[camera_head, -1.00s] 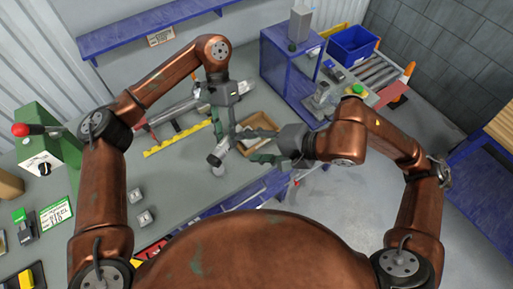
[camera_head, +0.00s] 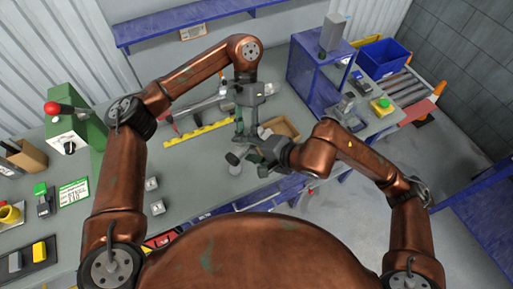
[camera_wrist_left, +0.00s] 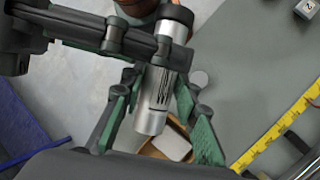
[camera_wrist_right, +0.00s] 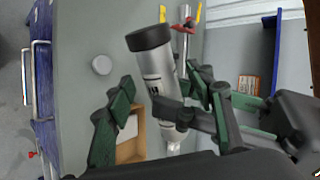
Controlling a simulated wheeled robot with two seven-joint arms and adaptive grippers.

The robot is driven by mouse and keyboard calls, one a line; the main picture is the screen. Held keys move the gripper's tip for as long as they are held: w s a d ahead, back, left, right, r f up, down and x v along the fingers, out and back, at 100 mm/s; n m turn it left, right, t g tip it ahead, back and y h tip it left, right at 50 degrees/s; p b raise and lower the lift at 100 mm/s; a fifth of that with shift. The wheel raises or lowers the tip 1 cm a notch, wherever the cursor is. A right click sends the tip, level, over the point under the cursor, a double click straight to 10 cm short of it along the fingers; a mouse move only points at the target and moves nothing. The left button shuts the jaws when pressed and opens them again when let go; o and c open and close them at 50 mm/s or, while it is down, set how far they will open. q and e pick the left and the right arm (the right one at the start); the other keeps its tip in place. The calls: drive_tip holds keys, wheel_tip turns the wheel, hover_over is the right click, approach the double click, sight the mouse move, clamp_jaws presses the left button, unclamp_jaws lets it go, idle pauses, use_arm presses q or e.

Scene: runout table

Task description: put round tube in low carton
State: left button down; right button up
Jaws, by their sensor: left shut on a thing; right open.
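The round tube (camera_wrist_left: 156,100) is silver with a black cap and dark print. My left gripper (camera_head: 244,141) is shut on it and holds it tilted above the bench; its black cap also shows in the right wrist view (camera_wrist_right: 150,38). My right gripper (camera_wrist_right: 165,118) is open, its fingers on either side of the tube; I cannot tell if they touch it. The low carton (camera_head: 285,128) is an open brown box on the bench beyond the grippers. It shows partly behind the tube in the left wrist view (camera_wrist_left: 181,128), with a pale flat piece inside.
A white disc (camera_wrist_right: 102,64) lies on the bench (camera_head: 200,175) near the tube. A yellow ruler strip (camera_head: 200,133) lies behind. A blue stand (camera_head: 315,75) and blue bin (camera_head: 383,57) are at the right.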

drive_tip(key=shift+a+f, duration=0.1)
drive_tip(key=shift+a, duration=0.05)
drive_tip(key=c, duration=1.3)
use_arm(q)
drive_tip(key=c, duration=1.4)
unclamp_jaws()
use_arm(e)
drive_tip(key=shift+c, duration=0.2)
